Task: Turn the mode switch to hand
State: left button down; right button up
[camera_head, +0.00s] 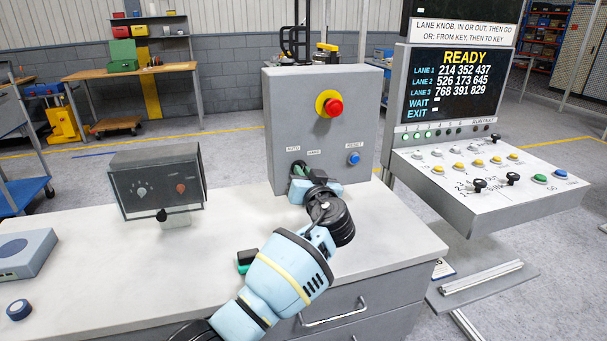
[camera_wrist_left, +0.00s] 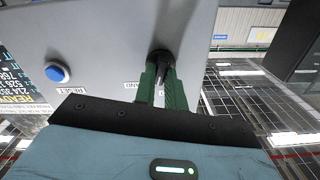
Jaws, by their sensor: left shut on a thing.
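The mode switch is a black knob low on the front of a grey control box (camera_head: 350,95), under the labels AUTO (camera_head: 293,148) and HAND (camera_head: 314,152). In the left wrist view the black switch (camera_wrist_left: 160,56) sits between the green fingers of my left gripper (camera_wrist_left: 161,88). In the head view my left gripper (camera_head: 299,170) reaches the box front and is shut on the switch, largely covering it. Which label the switch points to cannot be told. My right gripper is not in view.
A blue reset button (camera_head: 353,158) and a red stop button (camera_head: 333,106) are on the same box. A console (camera_head: 480,185) with several knobs stands to the right. A dark box with dials (camera_head: 160,183) stands left on the bench (camera_head: 110,265). Bare bench lies between.

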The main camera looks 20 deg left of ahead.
pick_arm(q)
jog(key=m+p, duration=0.1)
jog(key=m, duration=0.7)
jog(key=shift+w+d+m, duration=0.1)
jog(key=shift+m, duration=0.3)
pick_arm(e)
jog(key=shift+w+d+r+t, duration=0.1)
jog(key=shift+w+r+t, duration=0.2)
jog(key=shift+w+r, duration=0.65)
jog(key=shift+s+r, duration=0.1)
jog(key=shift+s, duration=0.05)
pick_arm(q)
jog(key=c, duration=1.5)
grip_release()
jog(key=shift+c, duration=0.2)
jog(key=shift+o, duration=0.4)
